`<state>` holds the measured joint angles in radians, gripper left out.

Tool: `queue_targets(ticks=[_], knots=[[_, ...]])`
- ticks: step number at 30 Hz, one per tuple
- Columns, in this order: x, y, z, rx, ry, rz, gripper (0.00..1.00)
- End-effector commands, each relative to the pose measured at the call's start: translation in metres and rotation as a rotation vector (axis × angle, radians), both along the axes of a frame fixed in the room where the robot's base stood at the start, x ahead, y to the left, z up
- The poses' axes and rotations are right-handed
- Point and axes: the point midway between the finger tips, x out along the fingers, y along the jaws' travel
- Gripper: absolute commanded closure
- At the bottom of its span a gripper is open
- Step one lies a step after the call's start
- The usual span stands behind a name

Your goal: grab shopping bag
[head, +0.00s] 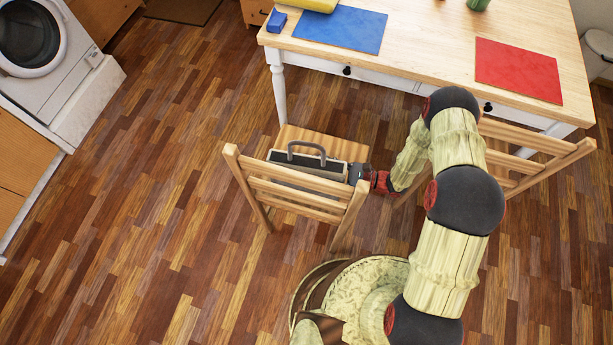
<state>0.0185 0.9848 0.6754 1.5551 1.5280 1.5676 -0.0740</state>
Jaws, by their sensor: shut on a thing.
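The shopping bag (290,160) is a dark and tan box shape with a grey arched handle. It is at the seat of the left wooden chair (335,146), behind the chair's backrest slats, which hide its lower part. My arm reaches down from the right, and my gripper (353,172) is at the bag's right end, shut on the bag. The fingertips are small and partly dark against the bag. Whether the bag rests on the seat or is slightly raised I cannot tell.
A wooden table (440,35) stands behind the chair, with a blue mat (341,29) and a red mat (517,69). A second chair (540,150) is on the right. A washing machine (35,45) is at the upper left. The floor on the left is clear.

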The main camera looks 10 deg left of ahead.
Motion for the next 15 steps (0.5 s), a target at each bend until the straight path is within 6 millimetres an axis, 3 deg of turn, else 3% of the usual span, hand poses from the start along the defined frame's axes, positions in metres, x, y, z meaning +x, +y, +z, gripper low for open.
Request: queue_targets(ticks=[15], knots=[[0.0,-0.0001,-0.0001,0.0,0.0,0.0,1.0]])
